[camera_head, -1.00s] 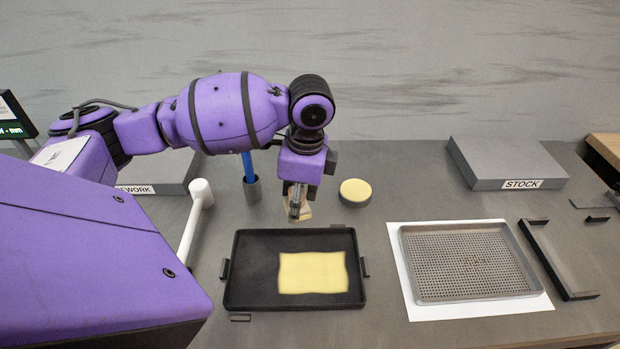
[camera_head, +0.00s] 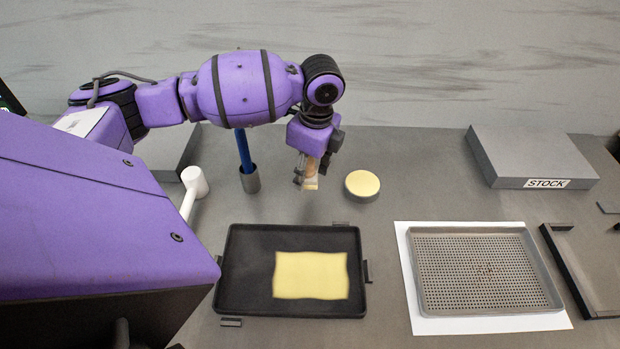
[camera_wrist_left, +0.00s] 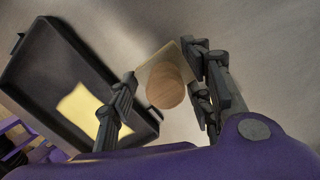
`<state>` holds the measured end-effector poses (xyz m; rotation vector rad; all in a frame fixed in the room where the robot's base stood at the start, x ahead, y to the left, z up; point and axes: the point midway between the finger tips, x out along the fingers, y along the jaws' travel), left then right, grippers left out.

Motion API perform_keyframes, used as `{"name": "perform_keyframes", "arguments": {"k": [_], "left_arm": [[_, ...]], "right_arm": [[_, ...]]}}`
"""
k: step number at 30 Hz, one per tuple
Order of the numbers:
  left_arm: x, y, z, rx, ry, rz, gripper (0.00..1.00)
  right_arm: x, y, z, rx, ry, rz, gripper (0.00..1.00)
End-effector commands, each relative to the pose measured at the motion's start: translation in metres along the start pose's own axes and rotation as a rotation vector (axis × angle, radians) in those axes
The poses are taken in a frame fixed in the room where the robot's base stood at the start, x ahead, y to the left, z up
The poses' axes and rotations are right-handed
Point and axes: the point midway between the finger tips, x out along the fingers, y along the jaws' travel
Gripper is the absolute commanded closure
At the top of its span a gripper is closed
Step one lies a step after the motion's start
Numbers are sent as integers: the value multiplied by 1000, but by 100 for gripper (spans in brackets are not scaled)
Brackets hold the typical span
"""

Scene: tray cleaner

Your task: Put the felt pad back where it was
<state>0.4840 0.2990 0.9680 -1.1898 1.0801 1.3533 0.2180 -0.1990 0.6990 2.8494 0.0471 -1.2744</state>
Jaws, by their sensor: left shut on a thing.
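My left gripper (camera_head: 311,172) is shut on a piece with a round wooden knob and a pale, flat, squarish plate; this may be the felt pad (camera_head: 311,184). In the left wrist view the knob (camera_wrist_left: 165,92) sits between the fingers, with the plate behind it. Whether the held piece touches the table is unclear. A yellow rectangular sheet (camera_head: 311,275) lies in the black tray. My right gripper is out of view.
A perforated tray (camera_head: 480,309) lies on a white sheet at right. The STOCK block (camera_head: 530,155) is behind it. The table between disc and perforated tray is bare.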

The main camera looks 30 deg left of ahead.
Motion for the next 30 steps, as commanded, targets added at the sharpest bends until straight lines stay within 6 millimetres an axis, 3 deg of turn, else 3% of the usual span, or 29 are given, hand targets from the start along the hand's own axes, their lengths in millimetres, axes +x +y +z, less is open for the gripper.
{"name": "perform_keyframes", "arguments": {"k": [1, 6, 11, 18, 30], "left_arm": [[10, -6, 1, -3, 0, 4, 78], [24, -19, 4, -2, 1, -1, 78], [32, -25, 6, -2, 0, -1, 78], [64, -28, 3, -1, 0, -2, 78], [68, -28, 2, -1, 0, -3, 78]], "right_arm": [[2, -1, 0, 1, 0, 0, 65], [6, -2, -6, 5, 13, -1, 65], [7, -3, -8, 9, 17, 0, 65], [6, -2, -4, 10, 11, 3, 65], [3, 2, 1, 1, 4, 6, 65]]}}
